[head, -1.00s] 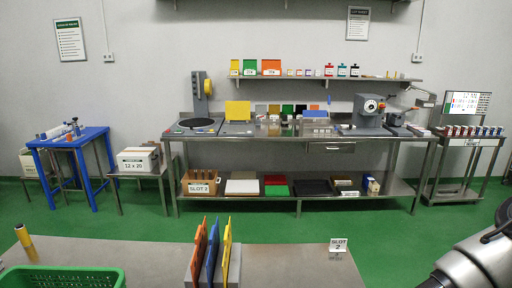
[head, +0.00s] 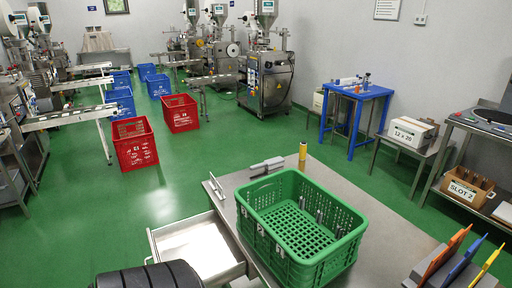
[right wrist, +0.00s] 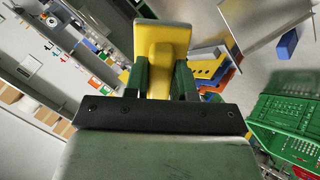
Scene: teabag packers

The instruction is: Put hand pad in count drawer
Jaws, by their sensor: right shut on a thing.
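My right gripper (right wrist: 160,78) is shut on a yellow piece with a paler end, which I take to be the hand pad (right wrist: 162,42). It sits between the green fingers in the right wrist view, clear of other things as far as I can tell. In the head view neither the held piece nor my right gripper shows. A pulled-out drawer (head: 240,268) at the near left of the grey table looks like the count drawer. My left gripper is not in view.
A green crate (head: 340,246) with several grey pieces inside stands on the table (head: 385,215), right of the drawer. A yellow cylinder (head: 303,151) and a grey device (head: 266,163) are behind it. Upright orange, blue and yellow boards (head: 461,262) stand at right. Green floor lies left.

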